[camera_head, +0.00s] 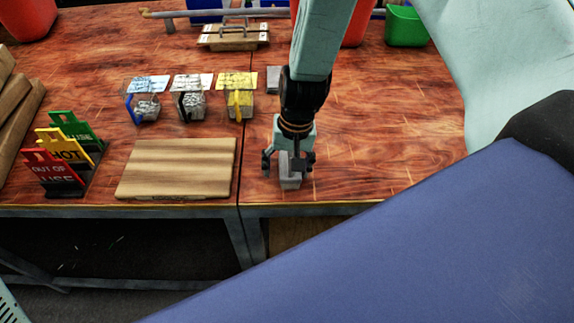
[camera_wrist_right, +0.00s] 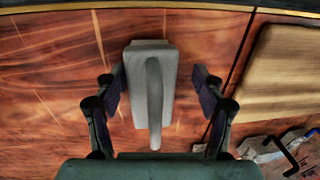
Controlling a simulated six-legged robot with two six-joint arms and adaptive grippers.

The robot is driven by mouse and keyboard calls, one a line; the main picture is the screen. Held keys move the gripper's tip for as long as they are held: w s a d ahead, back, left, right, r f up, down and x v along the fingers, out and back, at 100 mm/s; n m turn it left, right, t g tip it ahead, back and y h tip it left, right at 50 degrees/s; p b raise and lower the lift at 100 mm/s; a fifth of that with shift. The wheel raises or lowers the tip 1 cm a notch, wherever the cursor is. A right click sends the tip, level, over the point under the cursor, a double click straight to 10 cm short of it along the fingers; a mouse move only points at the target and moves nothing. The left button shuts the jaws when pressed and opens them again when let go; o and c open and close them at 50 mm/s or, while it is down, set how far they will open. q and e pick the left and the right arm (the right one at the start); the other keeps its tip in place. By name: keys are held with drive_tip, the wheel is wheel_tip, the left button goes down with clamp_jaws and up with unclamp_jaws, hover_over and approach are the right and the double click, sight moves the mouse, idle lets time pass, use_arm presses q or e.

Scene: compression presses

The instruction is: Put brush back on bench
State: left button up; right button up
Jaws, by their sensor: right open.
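The brush (camera_head: 289,182), a grey block with a raised curved handle, is on the reddish wooden bench (camera_head: 375,135) near its front edge. In the wrist view the brush (camera_wrist_right: 137,65) lies between the fingers, with its handle pointing toward the palm. My right gripper (camera_head: 288,163) is directly over it. The right gripper (camera_wrist_right: 160,88) is open, with a visible gap between each finger and the brush. In the head view the fingers hide part of the brush. My left gripper is not in view.
A wooden board (camera_head: 178,168) lies left of the brush. Coloured signs (camera_head: 68,155) stand farther left. Several clear bins (camera_head: 190,103) with labels sit behind the board. A small grey block (camera_head: 273,78) lies behind the gripper. The bench right of the gripper is clear.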

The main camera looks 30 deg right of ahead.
sight(289, 155)
drive_tip(key=shift+w+d+f, duration=0.15)
drive_tip(key=shift+w+d, duration=0.1)
drive_tip(key=shift+d, duration=0.25)
drive_tip(key=shift+w+d+r, duration=0.15)
drive_tip(key=shift+r, duration=0.15)
drive_tip(key=r, duration=0.2)
drive_tip(key=r+p, duration=0.1)
drive_tip(key=r, duration=0.1)
drive_tip(key=s+r+p, duration=0.1)
drive_tip(key=r, duration=0.3)
drive_tip(key=r+p, duration=0.1)
drive_tip(key=shift+d+r, duration=0.3)
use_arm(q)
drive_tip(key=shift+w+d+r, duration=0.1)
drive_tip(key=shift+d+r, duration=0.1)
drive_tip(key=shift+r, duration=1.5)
use_arm(e)
drive_tip(key=shift+s+r, duration=0.1)
drive_tip(key=shift+r, duration=0.8)
